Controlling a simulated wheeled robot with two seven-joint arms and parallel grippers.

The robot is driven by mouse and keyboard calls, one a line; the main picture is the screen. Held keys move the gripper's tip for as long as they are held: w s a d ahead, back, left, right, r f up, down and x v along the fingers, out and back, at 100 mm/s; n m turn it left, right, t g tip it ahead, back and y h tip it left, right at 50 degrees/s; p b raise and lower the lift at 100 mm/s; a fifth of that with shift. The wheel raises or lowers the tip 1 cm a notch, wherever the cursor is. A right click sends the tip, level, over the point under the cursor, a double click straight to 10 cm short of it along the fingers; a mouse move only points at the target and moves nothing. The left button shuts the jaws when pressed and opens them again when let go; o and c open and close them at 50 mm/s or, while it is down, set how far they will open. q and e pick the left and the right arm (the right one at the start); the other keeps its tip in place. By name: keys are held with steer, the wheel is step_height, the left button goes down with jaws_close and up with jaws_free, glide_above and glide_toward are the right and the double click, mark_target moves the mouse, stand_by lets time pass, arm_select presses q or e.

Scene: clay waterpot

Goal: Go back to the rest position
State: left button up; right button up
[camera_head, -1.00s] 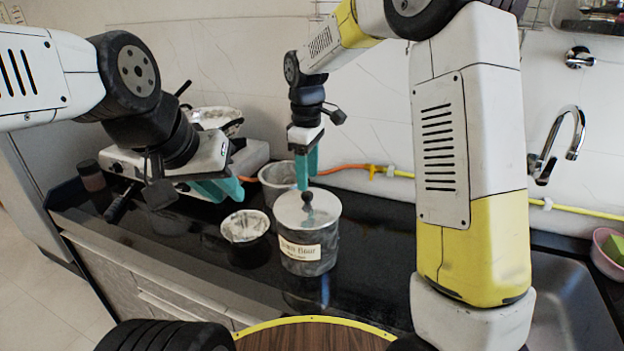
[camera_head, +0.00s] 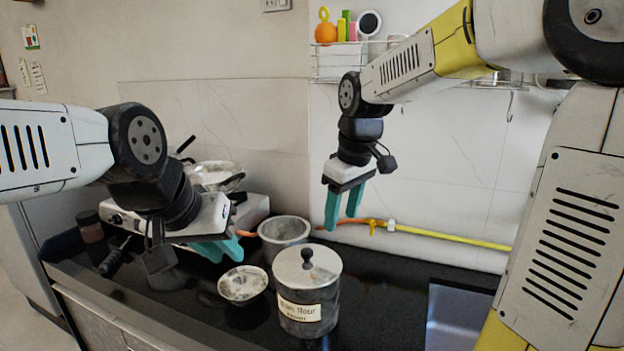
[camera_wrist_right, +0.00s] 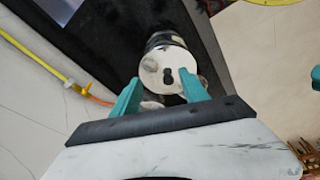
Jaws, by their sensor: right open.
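My right gripper (camera_head: 343,217) is in the middle of the head view, with its two teal fingers apart and nothing between them. It hangs above and behind the canister (camera_head: 308,316), a grey pot with a flour label and a black-knobbed lid (camera_head: 307,267). The lid sits on the canister. In the right wrist view the open fingers (camera_wrist_right: 161,88) frame the lid (camera_wrist_right: 168,64), with a gap below them. My left gripper (camera_head: 217,250) is at the left, fingers pointing down near the stove. Its finger gap is unclear, and I see nothing held.
A small bowl (camera_head: 242,284) stands left of the canister, and a grey pot (camera_head: 284,230) behind it. A pan (camera_head: 214,173) rests on the stove at the left. A yellow hose (camera_head: 450,238) runs along the wall. A wire shelf (camera_head: 340,68) hangs above.

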steer(key=s+d+m+t, duration=0.2)
steer(key=s+d+m, duration=0.1)
steer(key=s, duration=0.4)
steer(key=s+d+m+t, duration=0.2)
steer(key=s+d+m, duration=0.1)
steer(key=s+m, duration=0.2)
steer(key=shift+s+d+r+y, duration=0.4)
steer(key=shift+s, duration=1)
